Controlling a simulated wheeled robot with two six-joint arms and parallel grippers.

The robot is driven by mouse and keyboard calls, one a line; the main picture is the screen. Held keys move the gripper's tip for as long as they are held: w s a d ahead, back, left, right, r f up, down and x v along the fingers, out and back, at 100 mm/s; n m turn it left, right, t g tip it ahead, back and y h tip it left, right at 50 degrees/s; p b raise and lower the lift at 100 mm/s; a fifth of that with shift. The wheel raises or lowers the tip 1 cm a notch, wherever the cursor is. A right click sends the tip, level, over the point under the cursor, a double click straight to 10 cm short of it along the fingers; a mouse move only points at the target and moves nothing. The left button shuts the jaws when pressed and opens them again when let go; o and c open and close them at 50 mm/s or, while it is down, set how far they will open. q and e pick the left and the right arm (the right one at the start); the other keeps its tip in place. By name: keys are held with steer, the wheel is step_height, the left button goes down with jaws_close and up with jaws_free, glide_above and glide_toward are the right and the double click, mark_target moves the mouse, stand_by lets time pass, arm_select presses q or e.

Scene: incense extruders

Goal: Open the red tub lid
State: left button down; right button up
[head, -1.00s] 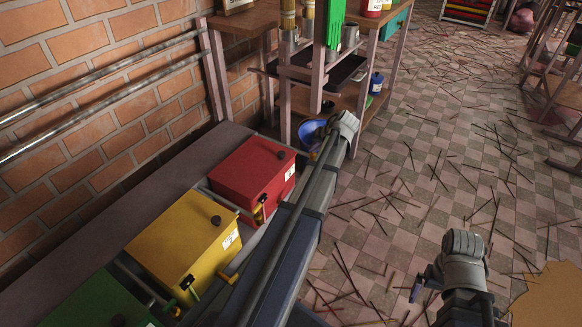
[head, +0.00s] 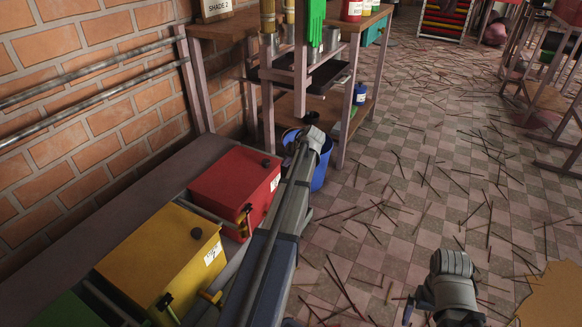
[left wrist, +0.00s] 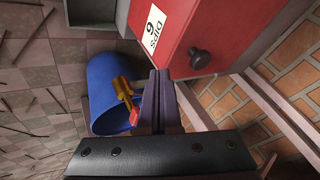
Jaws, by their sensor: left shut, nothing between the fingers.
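The red tub (head: 234,187) stands on the bench along the wall, with its lid closed. A dark round knob (head: 266,163) sits on the lid, and a white label and a small tap are on the tub's side. In the left wrist view the red lid (left wrist: 240,25) and its knob (left wrist: 199,59) fill the upper right. My left gripper (head: 292,152) is just beyond the tub's far right corner, mostly hidden by my arm. Its fingers (left wrist: 159,85) are shut and empty, beside the tub and apart from the knob. My right gripper at the lower right is only partly visible.
A yellow tub (head: 160,255) and a green tub (head: 58,312) stand nearer on the bench. A blue bucket (head: 321,172) is on the floor behind my left gripper. A wooden workbench (head: 345,22) stands beyond. Incense sticks litter the open floor.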

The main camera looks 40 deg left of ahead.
arm_select(q)
steer(key=shift+s+a+p, duration=0.2)
steer(key=shift+s+a, duration=0.05)
steer(key=shift+a, duration=0.35)
steer(key=shift+s+a+p, duration=0.2)
steer(key=shift+a, duration=0.4)
steer(key=shift+s+a, duration=0.25)
steer(key=shift+a, duration=0.45)
glide_toward(233, 152)
steer(key=x, duration=0.4)
steer(key=shift+f, duration=0.1)
steer(key=shift+d, duration=0.1)
